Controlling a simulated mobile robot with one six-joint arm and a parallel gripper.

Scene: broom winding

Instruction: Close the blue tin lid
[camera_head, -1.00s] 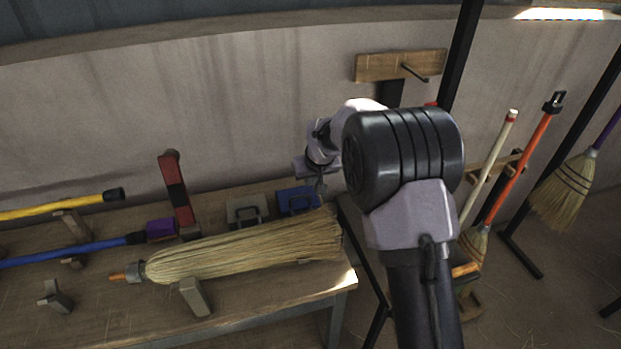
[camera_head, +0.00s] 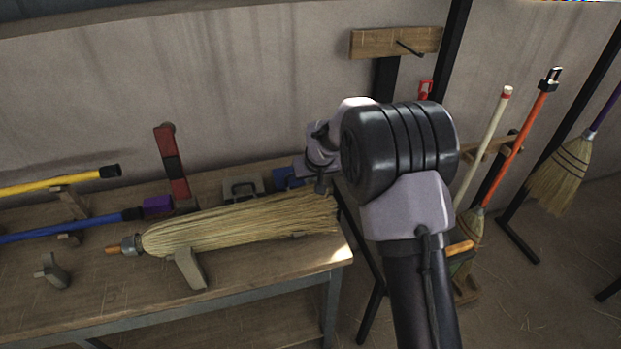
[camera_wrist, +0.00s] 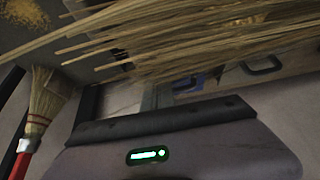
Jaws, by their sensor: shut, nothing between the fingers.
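The blue tin (camera_head: 287,178) sits at the back right of the workbench, behind the broom's bristle end. Only part of it shows in the head view, between the bristles and my wrist. A blue patch of it (camera_wrist: 188,84) also shows in the wrist view, partly behind straw. I cannot tell how far its lid is open. My gripper (camera_head: 320,187) is shut and empty, low over the bristle tips and just right of the blue tin. I cannot tell whether it touches either. The fingertips are not clear in the wrist view.
A straw broom (camera_head: 240,222) lies across the workbench (camera_head: 130,300) in front of the tins. A grey tin (camera_head: 243,187) stands left of the blue one. A red and black upright piece (camera_head: 171,165) stands further left. Brooms (camera_head: 560,172) hang on the right.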

